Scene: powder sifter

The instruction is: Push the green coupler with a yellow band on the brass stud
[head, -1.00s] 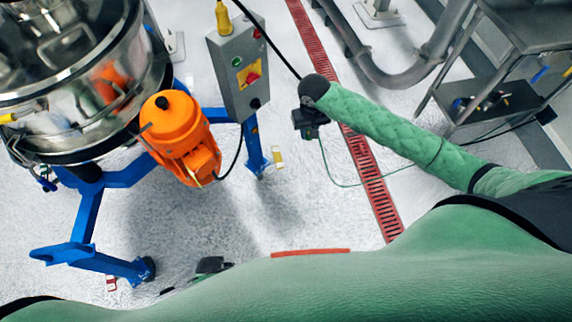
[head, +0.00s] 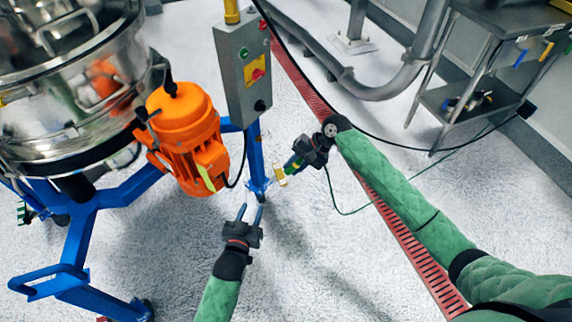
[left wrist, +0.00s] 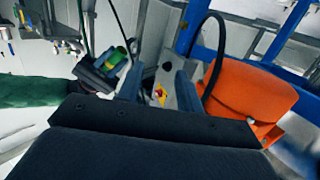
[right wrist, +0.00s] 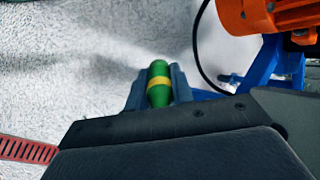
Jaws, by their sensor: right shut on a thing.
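The green coupler with a yellow band (right wrist: 159,85) is held between the fingers of my right gripper (right wrist: 152,90) in the right wrist view. In the head view the coupler (head: 293,163) points toward the blue leg, and my right gripper (head: 308,152) is shut on it. The coupler also shows in the left wrist view (left wrist: 117,57). My left gripper (head: 250,213) is open and empty, its fingers pointing toward the blue leg's foot. Its spread fingers show in the left wrist view (left wrist: 157,88). I cannot make out the brass stud for certain in any view.
The blue frame (head: 95,195) carries the steel sifter (head: 65,110), orange motor (head: 188,140) and grey control box (head: 243,75). A thin green cable (head: 340,208) loops over the floor. A red drain grating (head: 425,255) crosses the right.

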